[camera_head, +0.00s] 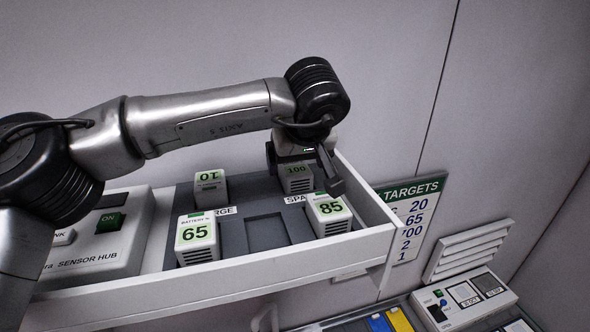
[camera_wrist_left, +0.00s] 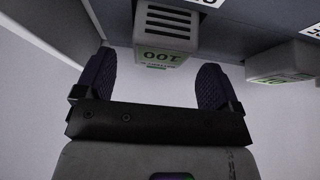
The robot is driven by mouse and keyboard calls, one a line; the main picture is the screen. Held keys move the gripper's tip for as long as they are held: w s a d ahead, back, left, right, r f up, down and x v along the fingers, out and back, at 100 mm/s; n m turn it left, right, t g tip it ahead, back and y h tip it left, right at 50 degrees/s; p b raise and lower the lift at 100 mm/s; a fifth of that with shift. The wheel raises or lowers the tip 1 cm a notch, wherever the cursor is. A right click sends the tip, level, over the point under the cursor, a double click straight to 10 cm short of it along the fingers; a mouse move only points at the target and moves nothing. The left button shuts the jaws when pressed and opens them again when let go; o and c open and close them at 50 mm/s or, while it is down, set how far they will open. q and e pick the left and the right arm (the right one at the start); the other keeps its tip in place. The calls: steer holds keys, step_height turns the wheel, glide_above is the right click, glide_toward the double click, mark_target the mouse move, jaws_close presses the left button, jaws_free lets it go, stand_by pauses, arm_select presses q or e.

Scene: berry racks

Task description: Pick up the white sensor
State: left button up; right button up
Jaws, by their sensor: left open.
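Several white block-shaped units with green battery-percent labels stand in the drawer tray (camera_head: 232,238). They read 65 (camera_head: 197,238), 10 (camera_head: 211,187), 85 (camera_head: 328,213) and 100 (camera_head: 297,179). No label in view singles one out as the white sensor. My left gripper (camera_head: 303,172) is open at the unit reading 100, at the back of the tray. In the left wrist view that unit (camera_wrist_left: 166,35) lies ahead of and between the spread fingers (camera_wrist_left: 155,68), with a gap on both sides. The gripper partly hides it in the head view. My right gripper is not in view.
A white sensor hub (camera_head: 92,245) with a green ON switch sits at the left. An empty recess (camera_head: 268,232) lies between units 65 and 85. The drawer's right wall (camera_head: 372,205) stands close to the gripper. A targets sign (camera_head: 412,210) is beyond it.

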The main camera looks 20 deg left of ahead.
arm_select(q)
steer(key=shift+x, duration=1.05)
steer(key=c, duration=1)
